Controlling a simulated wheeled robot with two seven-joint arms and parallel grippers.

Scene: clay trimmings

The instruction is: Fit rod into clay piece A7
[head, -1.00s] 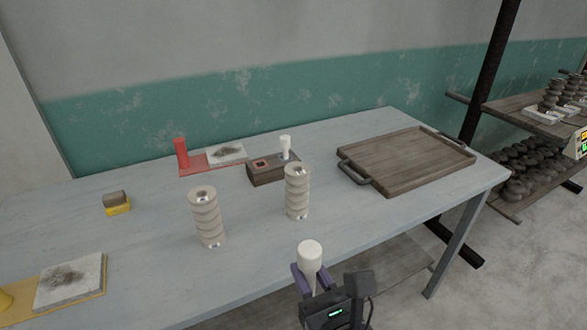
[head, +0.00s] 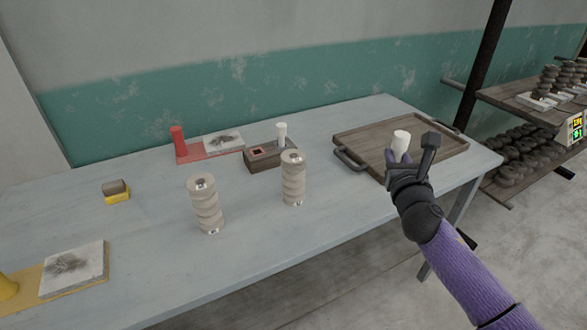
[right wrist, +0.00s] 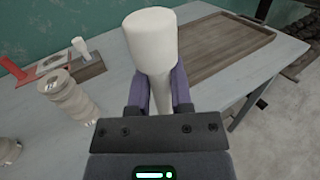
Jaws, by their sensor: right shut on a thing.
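My right gripper (head: 399,162) is shut on a white rod (head: 401,141) with a thick rounded head. It holds the rod upright, in front of the tray's near edge in the head view. The rod also shows large in the right wrist view (right wrist: 150,45), between the purple fingers. Two pale ribbed clay pieces stand on the table, a left one (head: 206,208) and a right one (head: 293,180). The held rod is apart from both. My left gripper is out of view.
A wooden block (head: 262,160) at mid-table holds another white rod (head: 282,131). A red stand (head: 192,155), a yellow-based block (head: 117,196) and a yellow-edged board (head: 75,262) lie further left. The wooden tray (head: 348,160) is empty. Table between is clear.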

